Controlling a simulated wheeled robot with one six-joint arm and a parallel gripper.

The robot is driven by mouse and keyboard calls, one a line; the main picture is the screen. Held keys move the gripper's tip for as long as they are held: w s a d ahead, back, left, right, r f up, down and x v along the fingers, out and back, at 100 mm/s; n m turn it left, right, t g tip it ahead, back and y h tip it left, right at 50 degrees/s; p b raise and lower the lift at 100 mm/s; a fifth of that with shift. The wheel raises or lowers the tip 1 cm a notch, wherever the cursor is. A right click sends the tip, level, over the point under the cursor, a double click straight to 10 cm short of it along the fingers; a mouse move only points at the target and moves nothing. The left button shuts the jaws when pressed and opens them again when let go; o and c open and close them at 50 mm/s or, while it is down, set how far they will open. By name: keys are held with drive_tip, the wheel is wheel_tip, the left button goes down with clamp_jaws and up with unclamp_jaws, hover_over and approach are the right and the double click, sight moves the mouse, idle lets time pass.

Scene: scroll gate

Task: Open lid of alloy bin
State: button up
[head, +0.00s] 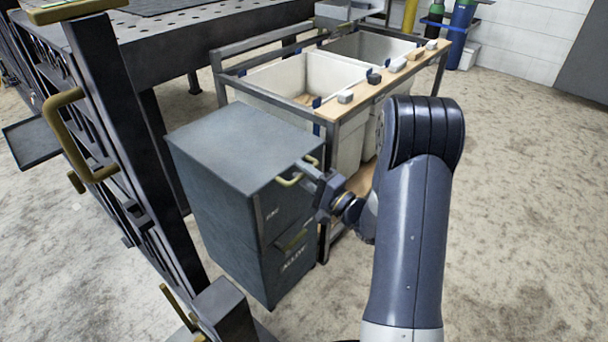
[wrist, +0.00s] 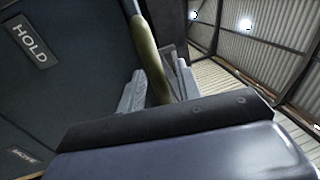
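The alloy bin (head: 235,210) is a dark grey metal cabinet with a flat top. Its lid (head: 245,145) lies level and closed. A brass-coloured lid handle (head: 287,182) is at the upper front edge. My gripper (head: 309,172) is at the upper handle. In the wrist view the handle bar (wrist: 149,52) passes between my two pale fingers, which look closed on it. Contact at the fingertips is partly hidden.
Right behind the bin stands a metal frame with white tubs (head: 305,75) and a wooden ledge (head: 385,80) bearing small blocks. A dark post with brass handles (head: 78,125) stands at left, by a perforated table (head: 190,35). The floor at right is clear.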

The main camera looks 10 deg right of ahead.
clamp_jaws()
idle(0.5)
